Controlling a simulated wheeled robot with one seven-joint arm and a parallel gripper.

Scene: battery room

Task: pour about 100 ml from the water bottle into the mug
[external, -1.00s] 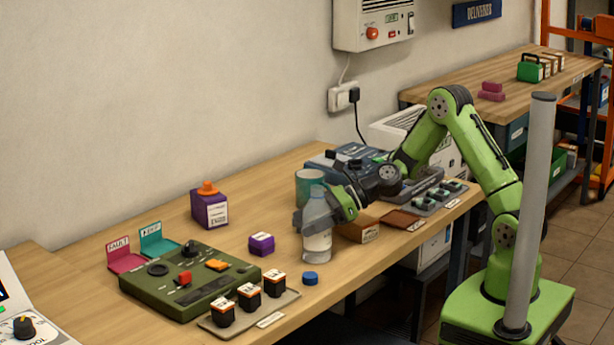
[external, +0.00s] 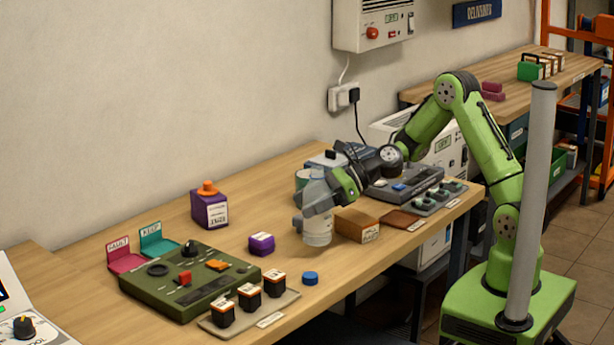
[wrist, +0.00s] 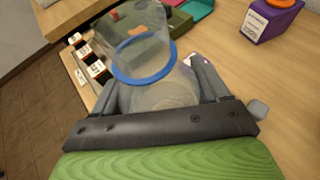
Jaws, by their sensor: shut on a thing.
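My gripper (external: 309,203) is shut around the upper part of the clear water bottle (external: 318,236), which looks upright. The bottle's base seems to be a little above the table, though the gap is hard to judge. In the wrist view the clear bottle (wrist: 160,97) is between the fingers, with a blue ring in front of them. A blue cap (external: 310,278) lies on the table in front.
A cardboard box (external: 356,226) stands close to the right of the bottle. A purple container (external: 209,209) stands near the wall.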

